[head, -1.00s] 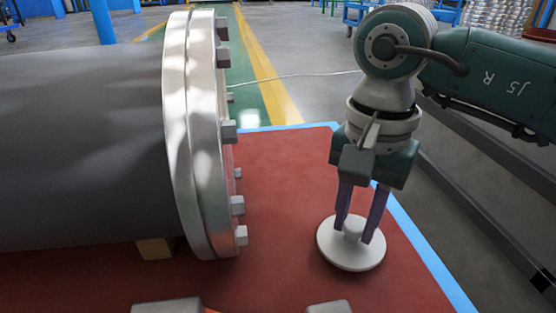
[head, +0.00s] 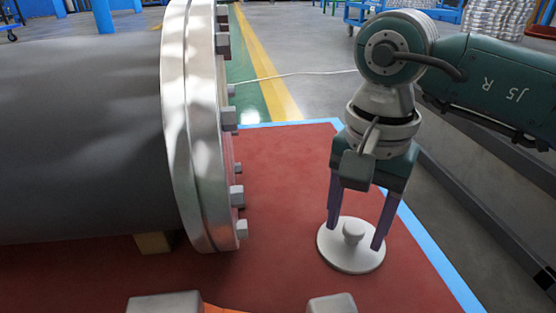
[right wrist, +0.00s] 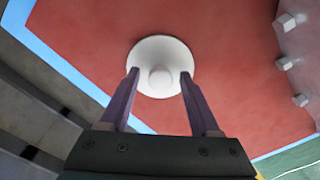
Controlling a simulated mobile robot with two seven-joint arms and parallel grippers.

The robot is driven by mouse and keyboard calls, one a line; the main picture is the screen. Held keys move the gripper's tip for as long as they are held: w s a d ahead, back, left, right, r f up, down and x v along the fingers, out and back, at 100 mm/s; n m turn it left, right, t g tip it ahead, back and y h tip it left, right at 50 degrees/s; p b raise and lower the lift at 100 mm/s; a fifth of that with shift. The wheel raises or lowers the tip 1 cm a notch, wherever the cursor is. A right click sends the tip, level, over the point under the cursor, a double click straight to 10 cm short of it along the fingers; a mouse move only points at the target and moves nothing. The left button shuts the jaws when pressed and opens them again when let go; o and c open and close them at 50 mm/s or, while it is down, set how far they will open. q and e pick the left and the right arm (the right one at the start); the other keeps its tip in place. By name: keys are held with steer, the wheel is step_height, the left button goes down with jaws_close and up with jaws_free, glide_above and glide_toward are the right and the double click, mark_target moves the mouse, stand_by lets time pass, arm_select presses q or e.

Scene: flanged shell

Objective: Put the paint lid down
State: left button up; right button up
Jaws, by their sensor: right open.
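The paint lid (head: 350,258) is a white disc with a knob on top. It lies flat on the red mat in the head view, near the mat's right edge. My right gripper (head: 354,238) is open above it, with one purple finger on each side of the knob and clear of it. In the right wrist view the lid (right wrist: 160,51) shows between and beyond the open fingertips (right wrist: 159,73). My left gripper does not show clearly in any view.
A big dark cylinder (head: 80,140) with a bolted metal flange (head: 196,130) stands left of the lid, on a wooden block (head: 154,243). The red mat (head: 285,165) has a blue border (head: 432,262). The mat between flange and lid is clear.

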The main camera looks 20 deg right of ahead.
mark_target(355, 225)
step_height(355, 225, up, 12)
steer(key=p, duration=0.9)
steer(key=shift+r, duration=0.1)
